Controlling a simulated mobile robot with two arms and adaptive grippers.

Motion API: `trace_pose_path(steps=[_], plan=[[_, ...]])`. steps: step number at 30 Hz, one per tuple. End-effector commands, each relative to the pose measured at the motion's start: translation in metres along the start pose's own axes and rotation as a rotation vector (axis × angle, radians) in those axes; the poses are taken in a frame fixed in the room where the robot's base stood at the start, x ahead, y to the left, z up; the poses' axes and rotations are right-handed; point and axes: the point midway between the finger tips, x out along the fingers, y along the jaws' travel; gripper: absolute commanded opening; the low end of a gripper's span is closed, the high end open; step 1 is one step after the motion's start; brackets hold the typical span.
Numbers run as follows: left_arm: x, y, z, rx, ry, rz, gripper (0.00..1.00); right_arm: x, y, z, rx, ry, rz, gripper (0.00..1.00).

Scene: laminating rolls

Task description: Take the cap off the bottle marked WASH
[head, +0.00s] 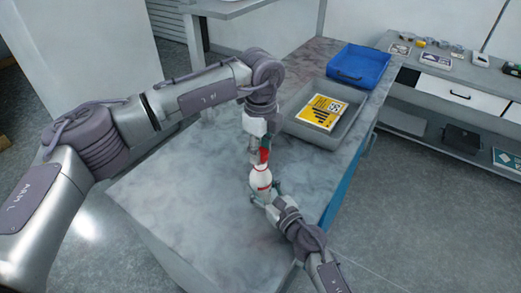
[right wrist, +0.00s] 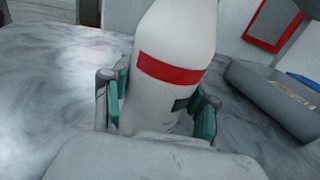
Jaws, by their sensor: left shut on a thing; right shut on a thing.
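A white bottle (head: 259,178) with a red band stands on the grey worktop, upright or nearly so; its marking cannot be read. My right gripper (head: 262,193) is shut on the bottle's body. In the right wrist view the bottle (right wrist: 172,40) sits between the two teal-padded fingers of that gripper (right wrist: 160,105). The red cap (head: 264,155) is at the bottle's top, with my left gripper (head: 262,151) shut on it from above. The fingers partly hide the cap, and I cannot tell whether it is still seated. The bottle's top lies outside the right wrist view.
A grey tray (head: 309,133) holding a yellow-and-black printed pack (head: 322,111) is behind and right of the bottle. A blue tray (head: 358,65) lies farther back. The worktop (head: 190,190) left of the bottle is clear. A bench with drawers (head: 455,92) stands at the right.

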Motion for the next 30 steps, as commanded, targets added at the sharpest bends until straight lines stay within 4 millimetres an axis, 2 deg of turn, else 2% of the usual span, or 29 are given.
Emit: trace_pose_path(steps=[6, 15, 22, 23, 27, 30], plan=[[-0.005, 0.000, 0.000, 0.000, 0.000, -0.001, 0.00, 0.000, 0.000, 0.000, 0.000, 0.001, 0.000, 0.00], [-0.038, 0.000, 0.000, 0.000, 0.000, -0.001, 0.00, 0.000, 0.000, -0.001, 0.000, 0.001, 0.000, 0.00], [-0.040, 0.000, 0.000, 0.000, 0.001, 0.001, 0.00, 0.000, 0.000, 0.000, 0.000, 0.001, 0.000, 0.00], [-0.040, 0.000, 0.000, 0.000, 0.001, 0.001, 0.00, 0.000, 0.000, 0.000, 0.000, 0.001, 0.000, 0.64], [-0.040, 0.000, 0.000, 0.001, 0.000, 0.001, 0.00, 0.000, 0.000, 0.000, 0.000, 0.001, 0.000, 0.87], [-0.040, 0.000, 0.000, 0.000, 0.000, 0.001, 0.00, 0.000, 0.000, 0.000, 0.000, 0.001, 0.000, 0.88]])
